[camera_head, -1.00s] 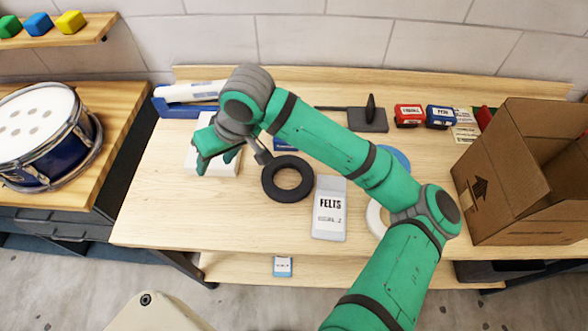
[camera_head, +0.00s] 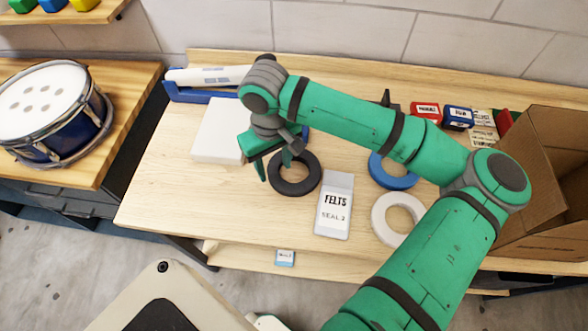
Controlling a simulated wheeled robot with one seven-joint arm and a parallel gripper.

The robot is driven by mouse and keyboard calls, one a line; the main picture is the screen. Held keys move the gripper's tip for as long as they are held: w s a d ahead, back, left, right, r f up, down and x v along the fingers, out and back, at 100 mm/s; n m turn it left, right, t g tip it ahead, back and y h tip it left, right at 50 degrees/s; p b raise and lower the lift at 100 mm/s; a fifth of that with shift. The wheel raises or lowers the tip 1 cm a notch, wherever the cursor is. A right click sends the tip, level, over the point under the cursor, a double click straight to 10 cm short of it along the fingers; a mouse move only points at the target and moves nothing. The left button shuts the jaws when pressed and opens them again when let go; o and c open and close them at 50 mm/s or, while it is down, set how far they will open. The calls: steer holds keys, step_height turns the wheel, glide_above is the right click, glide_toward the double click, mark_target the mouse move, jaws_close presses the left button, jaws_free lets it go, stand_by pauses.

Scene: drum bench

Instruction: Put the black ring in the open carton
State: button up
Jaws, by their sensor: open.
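The black ring (camera_head: 294,188) lies flat on the wooden bench, left of the FELTS packet. My gripper (camera_head: 273,173) is open, with its fingers pointing down at the ring's left and upper-left rim. One finger appears just outside the ring and the other over its rim; I cannot tell whether they touch it. The open carton (camera_head: 545,165) stands at the right end of the bench with its top open. My forearm and elbow cover part of its left side.
A grey FELTS packet (camera_head: 334,205) is close to the ring's right. A blue ring (camera_head: 393,181) and a white ring (camera_head: 398,220) lie between it and the carton. A white box (camera_head: 218,132) is left. Small red (camera_head: 426,110) and blue boxes (camera_head: 458,117) stand behind.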

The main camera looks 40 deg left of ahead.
mark_target(277, 178)
steer(key=shift+w+f, duration=0.15)
steer(key=shift+f, duration=2.4)
jaws_close()
steer(key=shift+w+r, duration=0.1)
steer(key=shift+r, duration=0.3)
step_height(277, 178, up, 2)
steer(key=shift+a+r, duration=0.15)
steer(key=s+r, duration=1)
steer(key=s, duration=0.4)
steer(key=shift+s+a, duration=0.15)
steer(key=shift+a, duration=0.3)
